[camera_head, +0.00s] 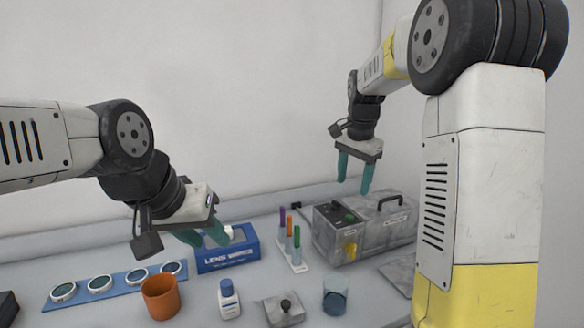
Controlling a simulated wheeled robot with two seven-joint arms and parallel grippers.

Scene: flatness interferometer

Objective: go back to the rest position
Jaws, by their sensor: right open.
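My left gripper (211,243) hangs in front of the blue lens wipes box (228,256), at the left of the head view. Its teal fingers are apart, with nothing visible between them, and they overlap the box's upper left in the picture. My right gripper (353,187) points down, open and empty, above the grey instrument box (365,230). Its fingertips are clear of the box's top.
On the bench stand a blue strip with several round lenses (100,284), an orange cup (161,297), a white bottle (229,298), a grey plate with a black knob (284,309), a blue glass (335,297) and a rack of coloured tubes (291,243). A wall stands behind.

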